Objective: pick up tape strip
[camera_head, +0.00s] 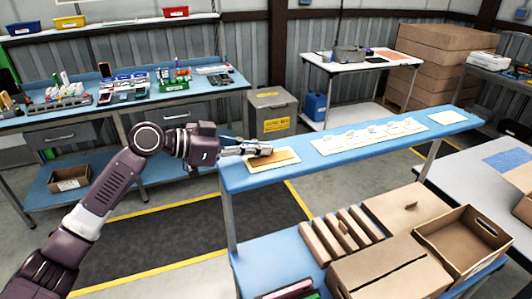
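A tan strip (278,157), which looks like the tape strip, lies on a pale yellow-edged pad at the left end of the long blue bench (240,181). The fingers hide part of the strip and pad. I cannot tell whether they touch the strip or how far apart they are. My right gripper is not in view.
A long pale pad (369,135) with several small white pieces lies further right on the bench, and a smaller pad (448,117) lies at its far end. Cardboard boxes (390,270) fill the lower level in front. A grey bin (272,114) stands behind the bench.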

